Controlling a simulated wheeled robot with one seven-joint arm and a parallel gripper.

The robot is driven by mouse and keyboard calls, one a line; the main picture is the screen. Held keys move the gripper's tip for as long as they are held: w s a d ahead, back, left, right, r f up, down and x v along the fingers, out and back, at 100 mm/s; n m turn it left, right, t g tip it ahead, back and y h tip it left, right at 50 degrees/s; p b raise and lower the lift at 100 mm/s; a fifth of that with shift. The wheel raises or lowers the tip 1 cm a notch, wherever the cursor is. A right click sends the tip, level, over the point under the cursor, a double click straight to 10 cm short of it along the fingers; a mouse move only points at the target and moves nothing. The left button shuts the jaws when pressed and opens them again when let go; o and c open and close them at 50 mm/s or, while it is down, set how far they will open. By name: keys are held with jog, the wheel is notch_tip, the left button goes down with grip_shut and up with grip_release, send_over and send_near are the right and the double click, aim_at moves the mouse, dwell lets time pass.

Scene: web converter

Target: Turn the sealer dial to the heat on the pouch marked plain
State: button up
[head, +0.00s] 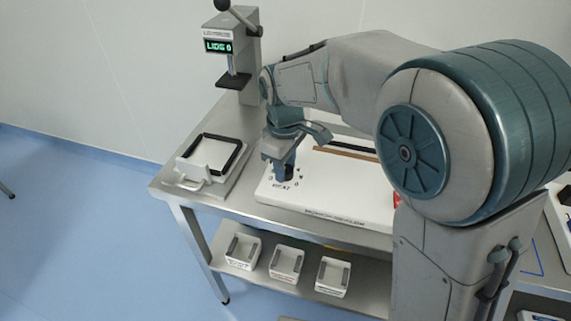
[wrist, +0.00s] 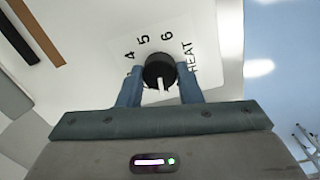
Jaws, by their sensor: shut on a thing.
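The white sealer (head: 335,205) lies on the steel table in the head view. Its round black dial (wrist: 158,64) is in the wrist view, beside the HEAT label (wrist: 187,57). The printed numbers 4, 5 and 6 show around it, and the others are hidden. A white pointer mark on the dial points toward my gripper's palm, so I cannot tell which number it meets. My gripper (wrist: 160,77) has its blue fingers on both sides of the dial, shut on it. In the head view my gripper (head: 283,170) mostly covers the dial. I cannot make out a pouch marked plain.
A grey press (head: 235,55) with a display reading LIDS 0 stands at the back left. A white fixture with a black frame (head: 214,150) lies left of the sealer.

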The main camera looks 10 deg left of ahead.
jog(key=m+p, duration=0.1)
jog(key=m, duration=0.5)
jog(key=shift+r+m, duration=0.1)
jog(key=shift+m, duration=0.2)
jog(key=m+p, duration=0.1)
jog(key=m, duration=0.2)
jog(key=shift+w+m, duration=0.1)
jog(key=shift+m, duration=0.2)
jog(key=m, duration=0.3)
jog(key=shift+m, duration=0.3)
jog(key=m+p, duration=0.1)
jog(key=m, duration=0.4)
jog(key=shift+m, duration=2.4)
jog(key=o, duration=1)
